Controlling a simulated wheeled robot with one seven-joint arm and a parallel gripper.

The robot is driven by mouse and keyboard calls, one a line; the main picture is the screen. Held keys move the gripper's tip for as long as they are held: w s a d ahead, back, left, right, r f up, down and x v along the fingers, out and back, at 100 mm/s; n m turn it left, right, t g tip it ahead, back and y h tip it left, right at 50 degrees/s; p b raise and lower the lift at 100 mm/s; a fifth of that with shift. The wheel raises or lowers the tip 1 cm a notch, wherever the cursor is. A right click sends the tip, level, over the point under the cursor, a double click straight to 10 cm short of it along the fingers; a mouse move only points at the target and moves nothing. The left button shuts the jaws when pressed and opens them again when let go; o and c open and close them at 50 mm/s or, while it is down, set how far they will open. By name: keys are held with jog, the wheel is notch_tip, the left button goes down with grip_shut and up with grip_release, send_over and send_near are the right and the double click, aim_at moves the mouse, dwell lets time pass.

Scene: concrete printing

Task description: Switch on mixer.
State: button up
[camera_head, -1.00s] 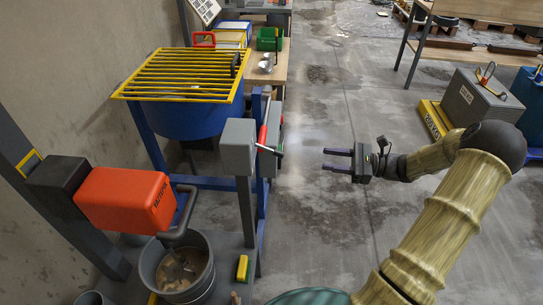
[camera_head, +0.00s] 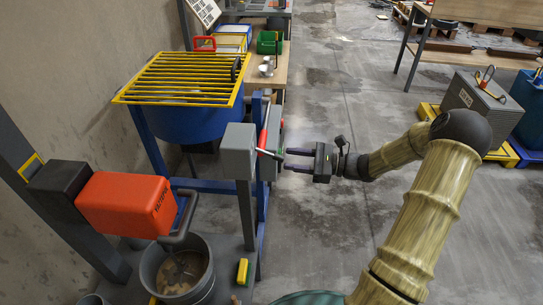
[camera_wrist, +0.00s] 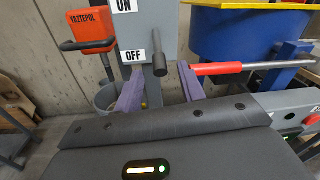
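The orange mixer (camera_head: 125,203) stands at the left over a grey bucket (camera_head: 184,270), its mixing tool down in the bucket. To its right is the grey switch box (camera_head: 238,150); in the wrist view the box (camera_wrist: 147,30) has an ON label (camera_wrist: 124,6) above an OFF label (camera_wrist: 134,56). A dark switch lever (camera_wrist: 159,52) sticks out beside OFF. My gripper (camera_head: 286,160) is open and level, its purple fingers pointing at the box. In the wrist view the lever tip appears between the fingers; contact cannot be told.
A red-handled bar (camera_wrist: 217,69) sits just right of the lever in the wrist view. A blue tub (camera_head: 190,120) with a yellow grate (camera_head: 180,78) stands behind the box.

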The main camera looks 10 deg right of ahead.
aim_at(276, 157)
jog(key=x, duration=0.6)
jog(key=shift+w+a, duration=0.15)
jog(key=shift+a, duration=0.25)
grip_shut()
